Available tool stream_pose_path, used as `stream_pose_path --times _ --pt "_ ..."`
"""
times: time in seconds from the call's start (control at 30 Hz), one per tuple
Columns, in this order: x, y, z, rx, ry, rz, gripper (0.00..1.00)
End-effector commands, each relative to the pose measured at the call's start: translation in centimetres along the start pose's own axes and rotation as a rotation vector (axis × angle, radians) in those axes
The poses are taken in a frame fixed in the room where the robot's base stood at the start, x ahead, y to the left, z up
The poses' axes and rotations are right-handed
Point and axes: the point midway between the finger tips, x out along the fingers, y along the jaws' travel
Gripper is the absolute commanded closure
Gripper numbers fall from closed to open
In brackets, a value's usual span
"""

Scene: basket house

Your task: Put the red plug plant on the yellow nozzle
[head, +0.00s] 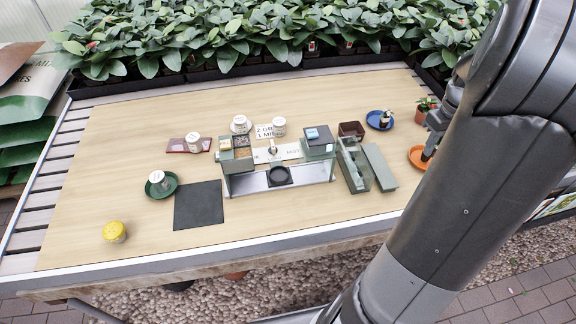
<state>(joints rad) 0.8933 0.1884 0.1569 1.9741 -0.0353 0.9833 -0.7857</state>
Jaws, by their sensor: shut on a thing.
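My gripper (430,148) is at the right, low over the orange saucer (417,153). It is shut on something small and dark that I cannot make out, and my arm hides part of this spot. I cannot pick out a red plug plant for certain. A small plant in a terracotta pot (425,110) stands just behind the gripper. No yellow nozzle is clearly recognisable. A small upright fitting (272,147) stands in the middle of the glass-and-metal stand (240,185), its colour too small to tell.
A yellow-topped jar (114,232) stands at the front left. A blue saucer (373,118) holds a small dark item. A grey-green box (355,165) and its lid stand between the stand and my arm.

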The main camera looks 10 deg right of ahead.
Motion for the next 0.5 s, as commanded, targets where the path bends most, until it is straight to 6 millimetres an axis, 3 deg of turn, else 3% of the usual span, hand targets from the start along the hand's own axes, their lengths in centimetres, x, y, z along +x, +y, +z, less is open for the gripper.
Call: stream_pose_path --times 0.27,0.5 --pt "-0.1 -4.8 -6.6 -0.163 0.001 0.001 0.95" --pt "-0.2 -11.9 -13.2 -0.350 -0.001 0.001 0.95"
